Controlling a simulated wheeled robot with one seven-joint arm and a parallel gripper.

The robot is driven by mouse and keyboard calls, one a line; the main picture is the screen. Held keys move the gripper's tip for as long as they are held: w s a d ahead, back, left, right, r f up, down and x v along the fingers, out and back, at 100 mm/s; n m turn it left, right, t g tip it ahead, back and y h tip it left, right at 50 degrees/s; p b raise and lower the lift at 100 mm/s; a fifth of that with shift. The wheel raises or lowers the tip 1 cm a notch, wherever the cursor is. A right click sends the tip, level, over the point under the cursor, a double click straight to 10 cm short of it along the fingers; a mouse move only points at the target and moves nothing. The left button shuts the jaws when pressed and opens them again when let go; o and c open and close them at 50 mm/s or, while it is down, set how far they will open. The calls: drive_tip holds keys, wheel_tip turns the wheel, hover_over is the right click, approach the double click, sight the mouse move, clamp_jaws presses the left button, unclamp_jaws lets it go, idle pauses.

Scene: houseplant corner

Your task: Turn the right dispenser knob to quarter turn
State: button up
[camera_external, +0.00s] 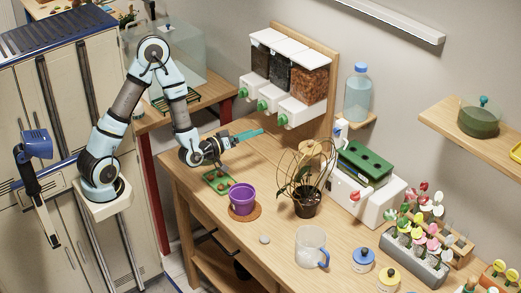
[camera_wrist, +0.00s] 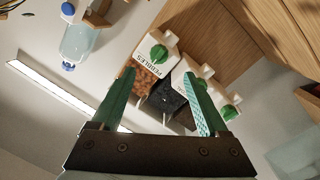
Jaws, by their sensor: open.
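Three dispensers hang on a wooden backboard (camera_external: 334,75). The right dispenser (camera_external: 309,82) holds orange-brown pebbles, and its green knob (camera_external: 283,120) sits on the white front. In the wrist view this green knob (camera_wrist: 158,53) is beside the label "PEBBLES", just past and between the fingertips. My gripper (camera_external: 262,132) has teal fingers, pointing at the dispensers from the left and just below the right knob. The wrist view shows my gripper (camera_wrist: 159,73) open and empty, apart from the knob. The middle knob is partly hidden by a finger there; the left knob (camera_wrist: 229,112) shows to the right.
A water bottle (camera_external: 358,93) stands on a small shelf right of the dispensers. Below my gripper are a purple pot (camera_external: 242,198) and a green tray (camera_external: 218,182) on the wooden table (camera_external: 271,160). A potted orchid (camera_external: 306,200) stands further right.

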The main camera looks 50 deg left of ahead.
sight(281, 120)
drive_tip(key=w+p, duration=0.4)
drive_tip(key=w, duration=0.6)
drive_tip(key=shift+w+d+r, duration=0.2)
drive_tip(key=shift+w+d, duration=0.2)
drive_tip(key=shift+c, duration=0.2)
clamp_jaws()
